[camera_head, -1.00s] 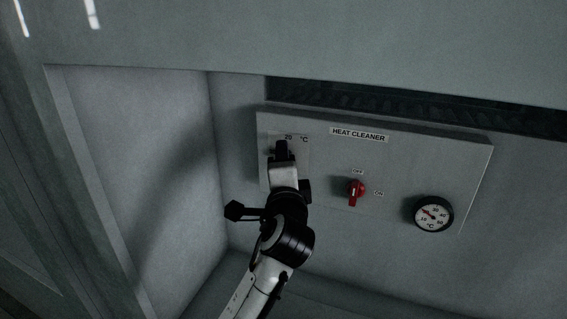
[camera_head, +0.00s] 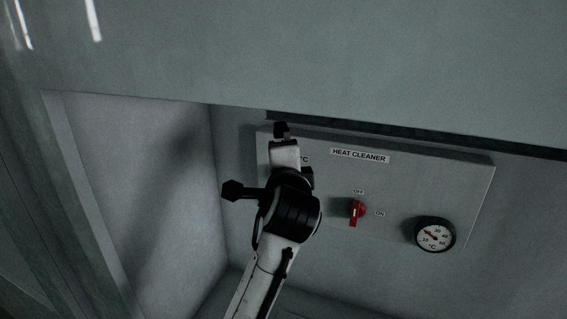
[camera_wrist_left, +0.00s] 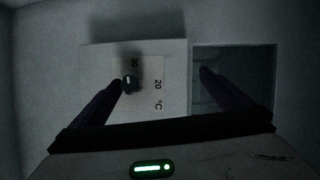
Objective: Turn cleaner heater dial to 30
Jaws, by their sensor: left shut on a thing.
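The cleaner heater dial (camera_wrist_left: 131,85) is a small dark round knob on a pale plate in the left wrist view. A 30 label sits above it and a 20 °C label to its right. Its pointer setting is too dark to read surely. My left gripper (camera_head: 281,130) is in front of the upper left of the HEAT CLEANER panel (camera_head: 310,205) and hides the dial in the head view. In the left wrist view its fingers (camera_wrist_left: 162,80) stand apart, with the dial beside the left fingertip. It is shut on the dial, though the exact contact is unclear. My right gripper is out of view.
A red OFF/ON switch (camera_head: 356,213) and a round °C gauge (camera_head: 435,235) are on the panel to the right of my left arm. A recess wall (camera_head: 150,180) stands at left. A large smooth surface (camera_head: 330,55) spans the top of the head view.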

